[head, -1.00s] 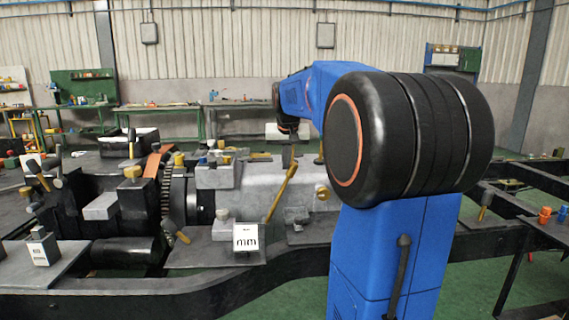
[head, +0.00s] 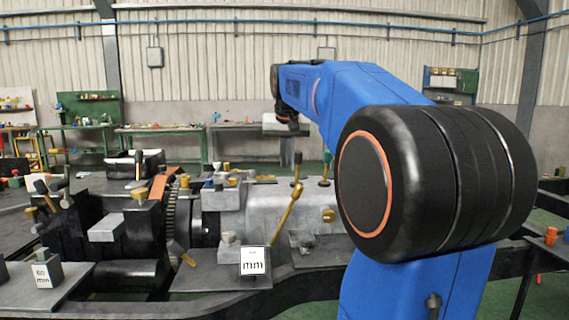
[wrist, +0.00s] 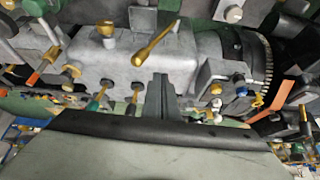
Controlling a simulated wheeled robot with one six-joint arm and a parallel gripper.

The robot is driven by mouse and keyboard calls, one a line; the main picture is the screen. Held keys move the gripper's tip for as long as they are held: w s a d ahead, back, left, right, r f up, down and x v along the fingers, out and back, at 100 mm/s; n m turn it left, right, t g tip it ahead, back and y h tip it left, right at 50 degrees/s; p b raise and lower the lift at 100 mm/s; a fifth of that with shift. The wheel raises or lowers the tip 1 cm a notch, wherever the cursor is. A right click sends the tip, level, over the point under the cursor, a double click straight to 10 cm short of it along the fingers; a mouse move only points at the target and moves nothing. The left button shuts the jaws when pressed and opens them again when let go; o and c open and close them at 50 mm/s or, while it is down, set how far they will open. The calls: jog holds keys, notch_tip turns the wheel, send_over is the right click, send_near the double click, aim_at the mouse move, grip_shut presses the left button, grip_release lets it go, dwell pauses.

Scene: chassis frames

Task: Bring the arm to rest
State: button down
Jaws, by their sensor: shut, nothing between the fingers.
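My gripper (wrist: 160,92) shows in the wrist view as two grey fingers pressed together, shut and empty. Behind them in that view is the grey metal housing (wrist: 190,62) of the machine, with a brass lever (wrist: 155,45); the fingers overlap its lower edge in the picture, and I cannot tell the gap. In the head view my blue arm reaches away from the big black joint, and its dark wrist end shows above and behind the housing (head: 275,208). The fingers cannot be made out there.
The black chassis frame (head: 215,305) spans the front, with gears, blocks and levers on it. A plate carries a white "mm" label (head: 254,261). A block marked 60 mm (head: 47,273) stands left. Workbenches (head: 165,131) line the back wall.

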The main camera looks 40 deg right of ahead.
dwell(0.5)
jog(key=s+a+f+n+y, duration=0.1)
jog(key=s+a+f+n, duration=0.2)
jog(key=s+a+f, duration=0.7)
jog(key=s+a+f+n+y, duration=0.1)
jog(key=s+a+f+n, duration=0.1)
jog(key=s+a+f, duration=0.85)
jog(key=s+a+f+n+y, duration=0.1)
jog(key=s+a+f+n, duration=0.1)
jog(key=s+a+f, duration=0.4)
notch_tip(320, 180, down, 4)
jog(key=shift+s+r, duration=0.2)
jog(key=shift+s, duration=0.1)
